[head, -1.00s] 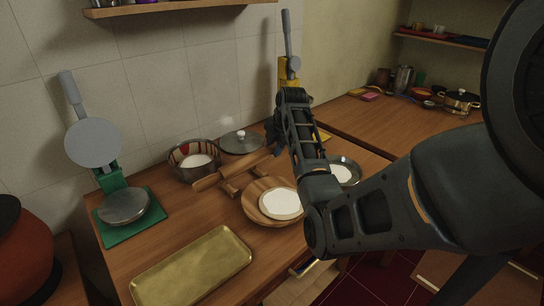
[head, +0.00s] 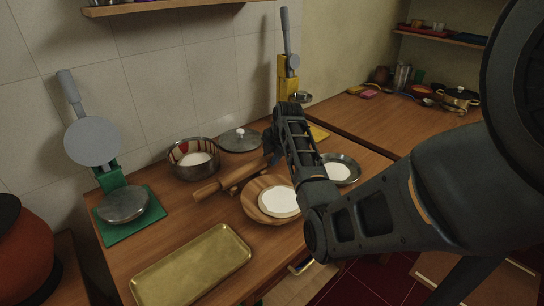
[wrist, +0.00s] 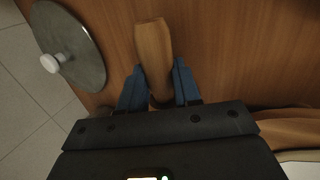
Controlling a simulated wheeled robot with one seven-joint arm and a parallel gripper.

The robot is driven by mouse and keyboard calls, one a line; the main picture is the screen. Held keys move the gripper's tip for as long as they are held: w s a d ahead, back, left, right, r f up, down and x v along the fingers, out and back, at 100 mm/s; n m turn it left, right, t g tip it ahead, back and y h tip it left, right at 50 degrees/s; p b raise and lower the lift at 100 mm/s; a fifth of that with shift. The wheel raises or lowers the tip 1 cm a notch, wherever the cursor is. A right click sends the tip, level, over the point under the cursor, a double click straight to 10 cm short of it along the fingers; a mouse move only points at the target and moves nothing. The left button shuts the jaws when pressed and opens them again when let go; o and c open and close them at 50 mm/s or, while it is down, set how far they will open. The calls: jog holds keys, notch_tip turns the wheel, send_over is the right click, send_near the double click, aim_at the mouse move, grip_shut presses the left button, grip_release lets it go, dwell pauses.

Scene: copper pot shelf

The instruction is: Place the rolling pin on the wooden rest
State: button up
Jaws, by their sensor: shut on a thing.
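The wooden rolling pin (head: 229,179) lies slantwise in the head view, between the steel pot and the round wooden board. My gripper (head: 271,150) is at its right end, partly hidden by my arm. I cannot tell whether the pin touches the rest.
A brass tray (head: 192,264) is at the front, and a green press (head: 122,207) at the left. A metal bowl (head: 342,171) is right of my arm.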

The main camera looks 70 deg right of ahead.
jog(key=shift+s+a+f, duration=0.15)
jog(key=shift+f, duration=0.45)
grip_shut()
jog(key=o, duration=1.1)
grip_release()
jog(key=shift+f, duration=0.1)
jog(key=shift+c, duration=0.2)
jog(key=shift+a, duration=0.1)
jog(key=shift+r, duration=0.4)
jog(key=v, duration=1.2)
jog(key=shift+d+r, duration=0.25)
jog(key=shift+r, duration=0.25)
